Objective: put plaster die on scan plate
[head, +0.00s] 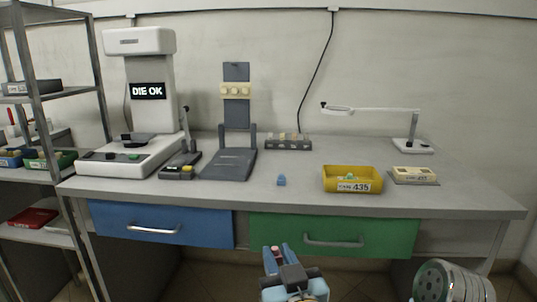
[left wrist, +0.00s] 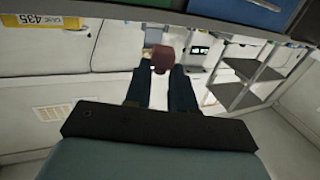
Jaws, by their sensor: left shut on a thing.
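My left gripper (head: 276,250) is low in the head view, in front of the green drawer and below the table top. It is shut on a small reddish-brown piece, seemingly the plaster die (head: 276,253). In the left wrist view the die (left wrist: 163,60) sits between the two dark fingertips (left wrist: 152,78), clear of any surface. The white scanner (head: 153,80) stands at the left of the table with its screen reading "DIE OK". A dark round plate (head: 133,140), seemingly the scan plate, is on its base. My right gripper is out of view.
A grey stand (head: 230,163) with a cream-coloured row stands right of the scanner. A metal shelf (head: 96,70) stands left.

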